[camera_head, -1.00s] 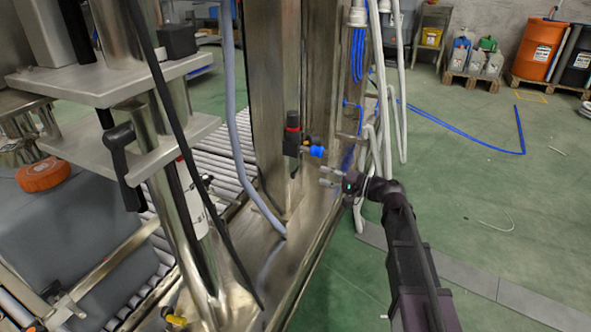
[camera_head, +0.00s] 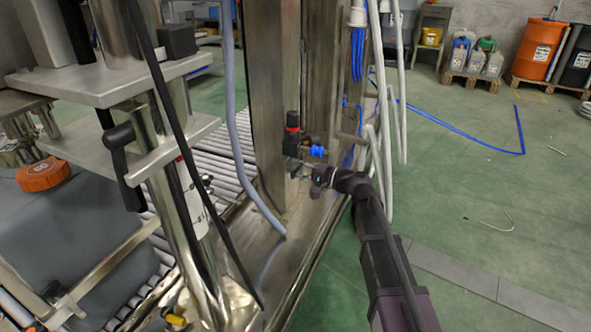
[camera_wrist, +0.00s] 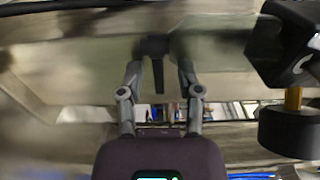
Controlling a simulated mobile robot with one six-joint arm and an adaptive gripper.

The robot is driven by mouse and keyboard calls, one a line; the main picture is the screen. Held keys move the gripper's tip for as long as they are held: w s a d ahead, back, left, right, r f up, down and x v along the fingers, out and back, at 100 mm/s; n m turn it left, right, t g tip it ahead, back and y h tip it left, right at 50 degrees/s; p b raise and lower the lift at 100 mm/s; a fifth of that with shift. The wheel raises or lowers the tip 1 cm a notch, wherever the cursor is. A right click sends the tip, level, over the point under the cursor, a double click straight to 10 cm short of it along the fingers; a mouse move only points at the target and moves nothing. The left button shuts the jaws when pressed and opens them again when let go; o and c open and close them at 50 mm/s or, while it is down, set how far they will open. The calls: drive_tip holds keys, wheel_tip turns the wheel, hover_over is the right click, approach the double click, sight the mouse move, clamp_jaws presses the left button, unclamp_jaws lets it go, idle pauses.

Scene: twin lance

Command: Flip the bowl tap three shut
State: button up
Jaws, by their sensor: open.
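In the wrist view my gripper (camera_wrist: 157,52) is open, with one finger on each side of a dark T-shaped piece (camera_wrist: 156,46). A narrow dark stem runs from that piece between the fingers. It may be a tap lever, but blur hides its detail and I cannot tell whether the fingers touch it. No label marks tap three. A yellow-handled part (camera_head: 176,320) shows at the lower left.
A black body (camera_wrist: 290,42) with a brass stem and a round dark knob (camera_wrist: 291,132) is close on the right in the wrist view. A grey hose (camera_head: 238,130) hangs left of the column. White pipes (camera_head: 384,110) stand to the right. Green floor (camera_head: 470,195) is open beyond.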

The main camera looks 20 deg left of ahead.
clamp_jaws()
drive_tip(key=shift+a, duration=0.1)
drive_tip(key=shift+s+d+m+t, duration=0.15)
drive_tip(key=shift+d+m+t, duration=0.15)
drive_tip(key=shift+t, duration=0.2)
drive_tip(key=shift+s+d+m+t+h, duration=0.35)
drive_tip(key=shift+s+m+t+h, duration=0.15)
drive_tip(key=shift+m+t+h, duration=2.3)
drive_tip(key=shift+s+d+m+t+h, duration=0.45)
drive_tip(key=shift+m+t+h, duration=2.15)
drive_tip(key=shift+h, duration=0.95)
drive_tip(key=shift+s+d+m+t+h, duration=0.3)
drive_tip(key=shift+s+m+t+h, duration=0.2)
drive_tip(key=shift+m+t+h, duration=2.25)
drive_tip(key=shift+s+m+g+h, duration=0.1)
drive_tip(key=shift+m+g+h, duration=0.4)
drive_tip(key=shift+h, duration=0.2)
